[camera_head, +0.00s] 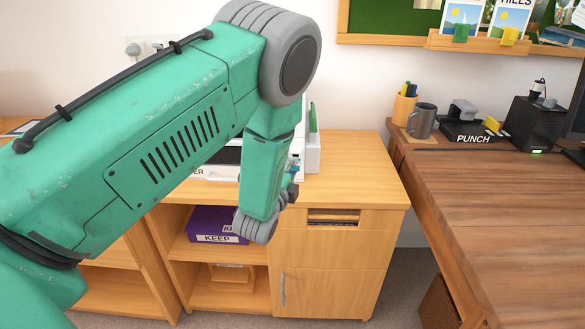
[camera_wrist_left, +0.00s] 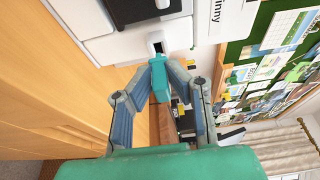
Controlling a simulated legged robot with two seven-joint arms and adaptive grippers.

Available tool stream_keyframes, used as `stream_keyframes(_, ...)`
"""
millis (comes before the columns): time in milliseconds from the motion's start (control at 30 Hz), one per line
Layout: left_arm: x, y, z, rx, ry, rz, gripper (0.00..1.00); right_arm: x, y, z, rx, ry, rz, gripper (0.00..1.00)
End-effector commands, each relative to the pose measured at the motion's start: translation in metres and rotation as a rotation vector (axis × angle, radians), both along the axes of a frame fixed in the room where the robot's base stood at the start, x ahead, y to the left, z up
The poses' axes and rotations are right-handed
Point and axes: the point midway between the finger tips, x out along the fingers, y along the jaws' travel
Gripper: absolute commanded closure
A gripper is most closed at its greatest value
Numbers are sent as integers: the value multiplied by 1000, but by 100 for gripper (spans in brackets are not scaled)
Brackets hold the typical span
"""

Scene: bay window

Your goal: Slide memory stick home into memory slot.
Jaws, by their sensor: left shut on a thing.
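The memory stick is a small teal block (camera_wrist_left: 160,82), clamped between the fingertips of my left gripper (camera_wrist_left: 159,75) in the wrist view. The memory slot is a small dark opening (camera_wrist_left: 157,46) in a white face, just beyond the stick's far end and roughly in line with it. I cannot tell whether the stick's tip touches or enters the slot. In the head view my left gripper (camera_head: 293,172) shows only in part behind my green arm, beside the white device (camera_head: 226,156) on the wooden cabinet. My right gripper is not in view.
The cabinet top (camera_head: 355,172) is clear to the right of the device. A dark wooden desk (camera_head: 510,215) at the right holds a grey mug (camera_head: 422,121), a hole punch (camera_head: 463,128) and a black box (camera_head: 535,122). A purple box (camera_head: 205,224) sits on a shelf below.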

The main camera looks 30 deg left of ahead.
Motion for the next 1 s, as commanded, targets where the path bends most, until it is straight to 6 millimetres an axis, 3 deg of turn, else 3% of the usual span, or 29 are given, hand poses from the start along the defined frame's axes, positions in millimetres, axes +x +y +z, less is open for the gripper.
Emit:
stream_keyframes(967, 20, 12, 0, -1, -1, 0, 100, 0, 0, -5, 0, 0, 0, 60)
stream_keyframes(1000, 20, 12, 0, -1, -1, 0, 78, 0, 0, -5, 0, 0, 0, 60)
